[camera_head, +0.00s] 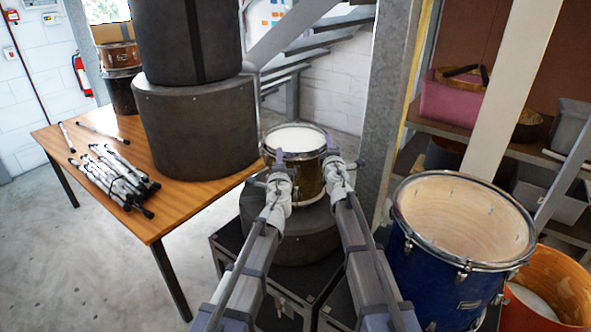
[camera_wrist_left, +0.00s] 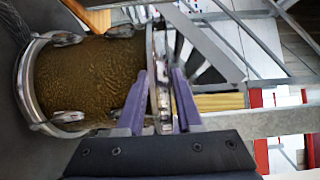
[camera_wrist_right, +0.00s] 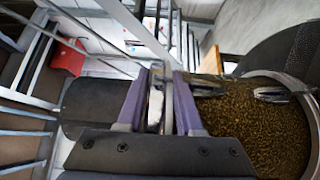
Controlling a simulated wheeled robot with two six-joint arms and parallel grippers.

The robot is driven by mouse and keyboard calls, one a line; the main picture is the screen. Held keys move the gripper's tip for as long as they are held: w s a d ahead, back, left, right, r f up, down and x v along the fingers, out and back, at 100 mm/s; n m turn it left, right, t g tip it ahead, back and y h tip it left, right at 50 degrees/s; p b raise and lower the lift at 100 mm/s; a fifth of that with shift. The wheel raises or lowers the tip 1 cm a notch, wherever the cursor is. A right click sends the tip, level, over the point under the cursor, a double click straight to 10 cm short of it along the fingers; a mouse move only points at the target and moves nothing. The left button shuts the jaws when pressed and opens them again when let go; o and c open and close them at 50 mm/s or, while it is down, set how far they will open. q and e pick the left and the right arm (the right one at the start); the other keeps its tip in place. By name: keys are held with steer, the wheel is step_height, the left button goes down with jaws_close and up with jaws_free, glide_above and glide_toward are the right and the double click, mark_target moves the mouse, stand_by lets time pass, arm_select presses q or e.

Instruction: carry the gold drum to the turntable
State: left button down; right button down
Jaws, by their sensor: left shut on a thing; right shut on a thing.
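The gold drum (camera_head: 310,181) has a white top head and a metal rim, and stands upright between my two grippers in the head view. My left gripper (camera_head: 279,161) is shut on its rim at the left, and my right gripper (camera_head: 331,162) is shut on its rim at the right. Its speckled gold shell shows in the left wrist view (camera_wrist_left: 85,75) and in the right wrist view (camera_wrist_right: 265,125). It is over a dark round case (camera_head: 308,240); I cannot tell if they touch. I cannot make out a turntable.
A wooden table (camera_head: 150,222) at left bears large black cases (camera_head: 200,130) and a bundle of metal stands (camera_head: 112,178). A blue drum (camera_head: 435,270) and an orange drum (camera_head: 565,285) stand at right. A grey post (camera_head: 390,100) rises behind. Floor at lower left is clear.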

steer(key=shift+r+p, duration=1.5)
steer(key=shift+r, duration=0.35)
steer(key=shift+s, duration=0.1)
